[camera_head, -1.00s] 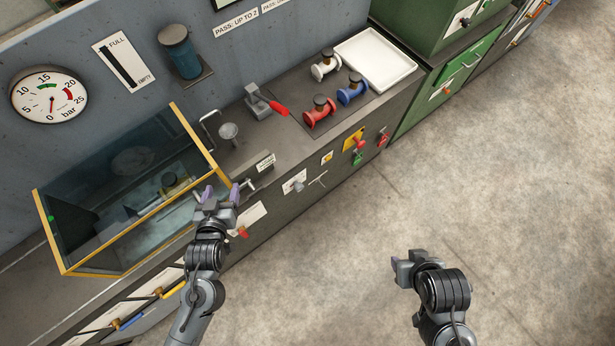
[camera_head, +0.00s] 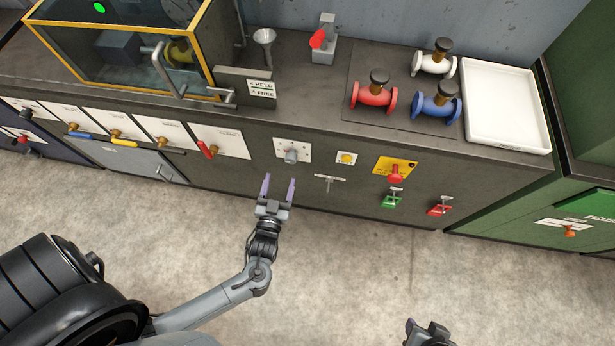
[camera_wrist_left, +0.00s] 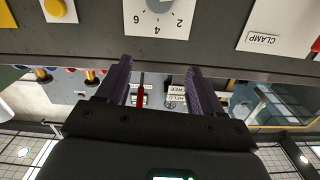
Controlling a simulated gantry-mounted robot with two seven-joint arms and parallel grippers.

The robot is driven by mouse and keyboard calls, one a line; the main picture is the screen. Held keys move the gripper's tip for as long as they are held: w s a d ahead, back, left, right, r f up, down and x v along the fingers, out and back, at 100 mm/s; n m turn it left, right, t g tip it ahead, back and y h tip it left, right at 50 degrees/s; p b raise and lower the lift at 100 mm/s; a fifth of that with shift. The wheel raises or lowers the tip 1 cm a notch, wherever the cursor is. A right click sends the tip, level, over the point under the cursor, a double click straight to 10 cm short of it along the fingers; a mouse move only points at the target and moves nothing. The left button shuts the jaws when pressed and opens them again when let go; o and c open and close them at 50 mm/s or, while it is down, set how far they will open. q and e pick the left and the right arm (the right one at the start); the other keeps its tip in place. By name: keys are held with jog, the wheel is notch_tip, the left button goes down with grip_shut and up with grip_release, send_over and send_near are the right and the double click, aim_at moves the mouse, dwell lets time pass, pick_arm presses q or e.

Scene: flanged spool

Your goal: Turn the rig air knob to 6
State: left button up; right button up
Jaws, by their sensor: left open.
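The grey round knob (camera_head: 291,155) sits on a white plate on the bench's dark front panel. In the left wrist view the knob (camera_wrist_left: 160,4) is cut off by the top edge, and its plate shows 6, 4 and 2 upside down. The pointer's setting cannot be read. My left gripper (camera_head: 278,184) is open and empty, just below and in front of the knob, apart from it. Its two fingers also show in the wrist view (camera_wrist_left: 159,68). My right gripper (camera_head: 428,332) is only partly in view at the bottom edge, far from the panel.
A yellow button (camera_head: 346,158), a red knob on a yellow plate (camera_head: 395,177) and a small T-handle (camera_head: 330,180) lie right of the knob. A red-handled valve (camera_head: 209,150) lies left. Spools and a white tray (camera_head: 494,105) stand on the bench. The floor in front is clear.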

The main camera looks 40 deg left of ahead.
pick_arm(q)
jog(key=b, duration=0.3)
send_near(290, 161)
jog(key=d, duration=0.1)
jog(key=a+b, duration=0.1)
jog(key=b, duration=0.1)
jog(key=b+x, duration=0.1)
jog(key=x, duration=0.3)
jog(key=b+x, duration=0.1)
jog(key=x, duration=0.3)
jog(key=shift+w+a+f, duration=0.1)
jog(key=shift+w+f, duration=0.1)
jog(key=shift+w, duration=0.2)
jog(key=shift+x, duration=0.9)
pick_arm(e)
notch_tip(290, 161, down, 10)
jog(key=shift+a+r, duration=0.25)
jog(key=shift+a, duration=0.15)
pick_arm(q)
jog(key=shift+c, duration=0.3)
jog(key=c, duration=1)
